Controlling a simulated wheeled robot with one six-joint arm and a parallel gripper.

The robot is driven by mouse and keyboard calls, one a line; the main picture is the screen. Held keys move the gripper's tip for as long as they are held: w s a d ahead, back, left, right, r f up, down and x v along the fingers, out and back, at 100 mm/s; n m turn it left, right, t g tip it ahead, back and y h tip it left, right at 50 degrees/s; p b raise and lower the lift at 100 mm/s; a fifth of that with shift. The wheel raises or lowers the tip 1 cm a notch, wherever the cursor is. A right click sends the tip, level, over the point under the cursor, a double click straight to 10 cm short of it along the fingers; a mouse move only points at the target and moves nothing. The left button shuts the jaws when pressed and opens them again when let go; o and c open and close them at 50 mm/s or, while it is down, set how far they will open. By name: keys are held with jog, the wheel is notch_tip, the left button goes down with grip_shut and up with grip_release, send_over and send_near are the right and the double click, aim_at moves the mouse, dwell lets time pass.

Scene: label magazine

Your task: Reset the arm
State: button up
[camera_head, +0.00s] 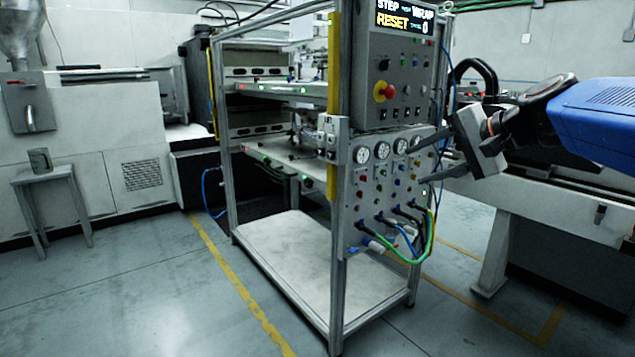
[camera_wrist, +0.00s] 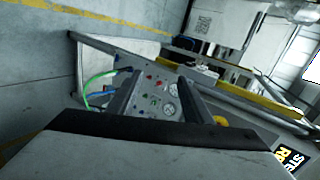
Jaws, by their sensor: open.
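My gripper (camera_head: 427,163) is at the right of the head view, on the end of my blue arm. Its two dark fingers point left at the front panel of the machine frame. The fingers are apart, with nothing seen between them. In the wrist view, my gripper (camera_wrist: 160,95) shows its two fingers spread, with the panel of gauges and coloured buttons (camera_wrist: 157,98) beyond. The control box (camera_head: 393,68) has a display (camera_head: 405,17) reading STEP, WRAP and RESET, and a red emergency knob (camera_head: 384,91) on a yellow base. Whether the fingers touch the panel I cannot tell.
The metal frame (camera_head: 337,250) carries shelves and a bare lower plate (camera_head: 300,262). A long machine (camera_head: 560,215) stands right. Floor at front left is clear.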

jog(key=s+d+f+n+g+h, duration=0.1)
jog(key=s+d+f+n+h, duration=0.1)
jog(key=s+f, duration=0.7)
jog(key=s+d+f+n+g+h, duration=0.1)
jog(key=s+f+n, duration=0.3)
jog(key=s+f, duration=0.5)
jog(key=s+d+f+n+g+h, duration=0.2)
jog(key=s+f+n+h, duration=0.1)
jog(key=s+f, duration=0.6)
jog(key=shift+d+f+h, duration=0.35)
jog(key=shift+f+h, duration=0.25)
jog(key=shift+f, duration=0.3)
